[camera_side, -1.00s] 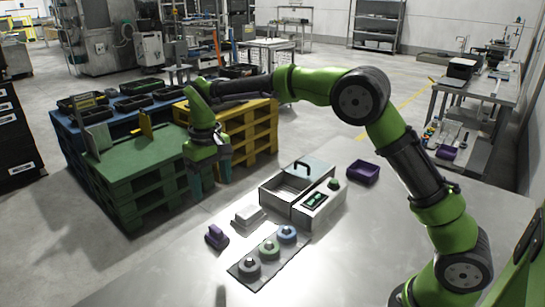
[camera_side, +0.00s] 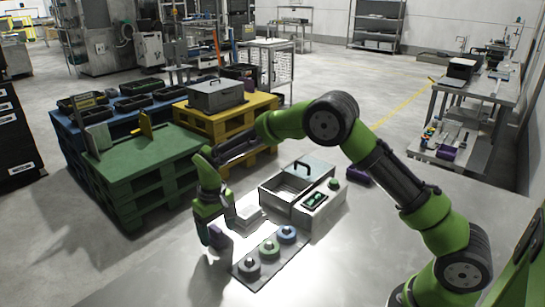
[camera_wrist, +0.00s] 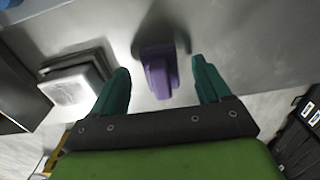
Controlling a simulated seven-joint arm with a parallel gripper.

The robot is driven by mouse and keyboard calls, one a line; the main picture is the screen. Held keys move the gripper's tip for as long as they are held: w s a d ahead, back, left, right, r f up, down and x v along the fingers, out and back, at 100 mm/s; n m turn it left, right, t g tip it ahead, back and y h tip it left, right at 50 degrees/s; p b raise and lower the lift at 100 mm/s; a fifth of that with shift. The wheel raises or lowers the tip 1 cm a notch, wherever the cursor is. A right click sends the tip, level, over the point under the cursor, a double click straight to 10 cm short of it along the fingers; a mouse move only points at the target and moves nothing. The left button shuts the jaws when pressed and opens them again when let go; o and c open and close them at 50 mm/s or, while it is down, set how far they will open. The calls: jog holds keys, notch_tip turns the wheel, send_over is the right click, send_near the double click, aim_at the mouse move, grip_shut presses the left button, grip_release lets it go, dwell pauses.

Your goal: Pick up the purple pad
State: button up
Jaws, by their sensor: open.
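The purple pad (camera_wrist: 158,72) shows in the wrist view as a block with a handle-like upper part, standing on the grey metal table (camera_wrist: 238,45). My gripper (camera_wrist: 160,84) is open, with one teal finger on each side of the pad and a gap to both. In the side view my gripper (camera_side: 213,233) is low over the left part of the table, at the pad's place. There my fingers mostly hide the pad, so I cannot tell their exact height around it.
A white-grey block (camera_side: 245,213) stands close to my gripper. A plate with several round knobs (camera_side: 268,250) lies to its right. An open metal box (camera_side: 288,190), a control box (camera_side: 318,207) and a purple tray (camera_side: 358,177) stand farther back.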

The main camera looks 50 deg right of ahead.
aim_at(217, 229)
jog(key=shift+f, duration=0.65)
jog(key=c, duration=1.1)
jog(key=shift+r, duration=0.15)
jog(key=shift+c, duration=0.2)
notch_tip(217, 229, up, 10)
jog(key=shift+f, duration=0.1)
